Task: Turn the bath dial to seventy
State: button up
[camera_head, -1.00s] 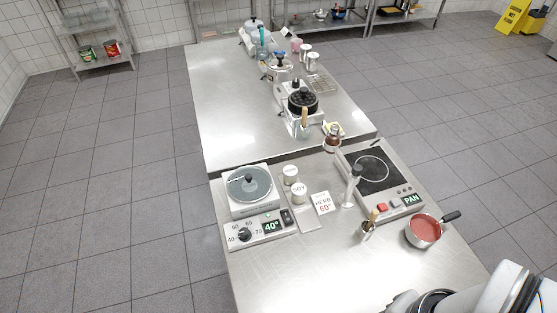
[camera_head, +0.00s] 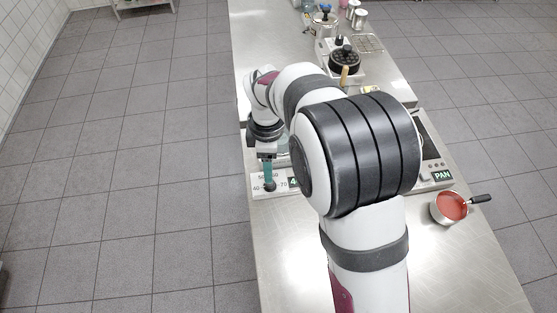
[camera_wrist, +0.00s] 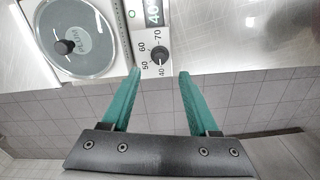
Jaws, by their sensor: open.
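The bath's control panel shows in the wrist view with a black dial (camera_wrist: 159,54) ringed by marks for 40, 50, 60 and 70. Its green display (camera_wrist: 153,12) reads 40°. The bath's round lid (camera_wrist: 76,38) with a black knob is left of the panel. My gripper (camera_wrist: 161,73) is open, its two teal fingers apart, with tips just short of the dial, one to each side. In the head view, my gripper (camera_head: 268,174) hangs over the panel at the dial (camera_head: 269,187). My arm hides most of the bath there. I cannot tell whether the fingers touch the dial.
In the head view, a pan with red sauce (camera_head: 450,207) stands on the right, beside a hob labelled PAN (camera_head: 442,176). A black-lidded pot (camera_head: 344,60) stands farther back. The steel counter (camera_head: 285,250) in front of the panel is clear. My arm hides the counter's middle.

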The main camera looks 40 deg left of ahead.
notch_tip(320, 180, down, 8)
jog(key=shift+r, duration=0.25)
grip_shut()
